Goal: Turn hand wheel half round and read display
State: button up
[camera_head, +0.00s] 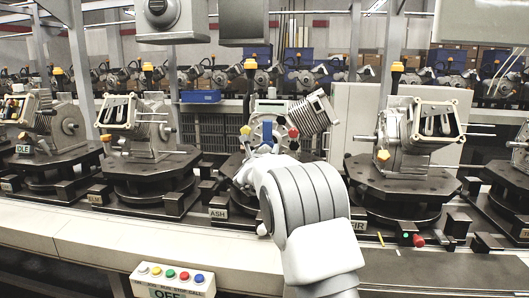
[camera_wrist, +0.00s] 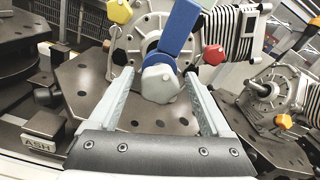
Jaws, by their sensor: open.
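My gripper (camera_wrist: 158,76) is open in the wrist view, with one pale finger on each side. A grey faceted knob (camera_wrist: 160,84) shows between the fingertips; I cannot tell whether they touch it. The knob is at the lower end of a blue bar (camera_wrist: 179,32) on the front of a grey machine unit, probably the hand crank or wheel. The blue bar also shows in the head view (camera_head: 267,132), where my arm hides the lower part of the unit. A small box with a panel (camera_head: 270,105) is above it, possibly the display; no reading is legible.
The unit sits on a dark octagonal fixture plate (camera_wrist: 90,92) marked ASH (camera_wrist: 40,145). Yellow (camera_wrist: 119,11) and red (camera_wrist: 213,54) knobs flank the blue bar. Similar fixtures stand left and right (camera_head: 405,185). A button box (camera_head: 172,279) labelled OFF is at the front.

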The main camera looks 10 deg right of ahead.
jog(key=shift+w, duration=0.15)
grip_shut()
dwell(0.4)
jog(key=shift+n, duration=0.3)
